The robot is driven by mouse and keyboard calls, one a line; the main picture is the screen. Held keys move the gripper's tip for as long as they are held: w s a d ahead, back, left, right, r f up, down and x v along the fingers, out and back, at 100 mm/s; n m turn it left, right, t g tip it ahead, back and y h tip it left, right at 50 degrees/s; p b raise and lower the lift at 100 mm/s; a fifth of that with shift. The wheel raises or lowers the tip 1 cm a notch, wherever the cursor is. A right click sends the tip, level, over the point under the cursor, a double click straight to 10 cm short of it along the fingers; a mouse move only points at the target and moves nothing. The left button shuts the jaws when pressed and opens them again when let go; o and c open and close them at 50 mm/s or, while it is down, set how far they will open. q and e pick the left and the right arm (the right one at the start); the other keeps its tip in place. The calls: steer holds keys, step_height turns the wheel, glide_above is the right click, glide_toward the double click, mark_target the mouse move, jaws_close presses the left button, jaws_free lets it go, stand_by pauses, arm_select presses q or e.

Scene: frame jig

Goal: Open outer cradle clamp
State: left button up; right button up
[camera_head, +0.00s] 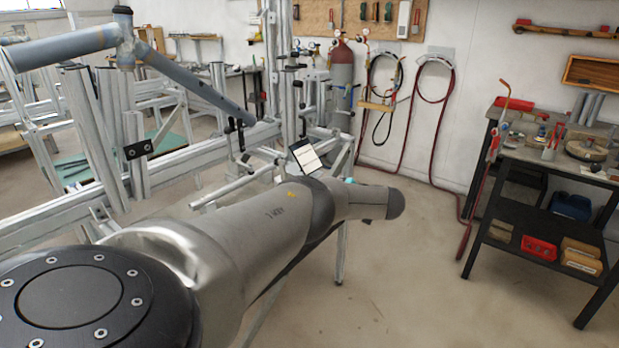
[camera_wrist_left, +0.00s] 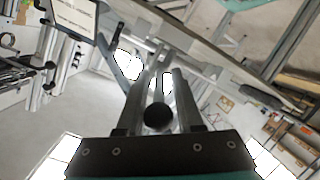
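The aluminium frame jig (camera_head: 190,155) stands at left and centre in the head view, with a grey-blue welded tube frame (camera_head: 185,75) on it. Black-handled clamps (camera_head: 237,135) sit on its far part; I cannot tell which is the outer cradle clamp. My left arm crosses the foreground and hides its gripper there. In the left wrist view my left gripper (camera_wrist_left: 163,75) has its two fingers apart. A black round knob (camera_wrist_left: 158,117) shows between them; I cannot tell whether they touch it. What the knob belongs to is unclear. My right gripper is in neither view.
A small white sign (camera_head: 305,156) stands by the jig just behind my left arm. A dark workbench (camera_head: 545,155) with tools and a lower shelf stands at right. A gas cylinder (camera_head: 341,75) and red hoses (camera_head: 437,130) are at the back wall. The floor (camera_head: 420,270) between is clear.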

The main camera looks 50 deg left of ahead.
arm_select(q)
steer(key=shift+o, duration=0.4)
steer(key=shift+w+d+r, duration=0.1)
steer(key=shift+d+r, duration=0.05)
steer(key=shift+d, duration=0.15)
steer(key=p+v, duration=0.1)
steer(key=v, duration=1.3)
steer(key=shift+d+p, duration=0.3)
steer(key=shift+w, duration=0.15)
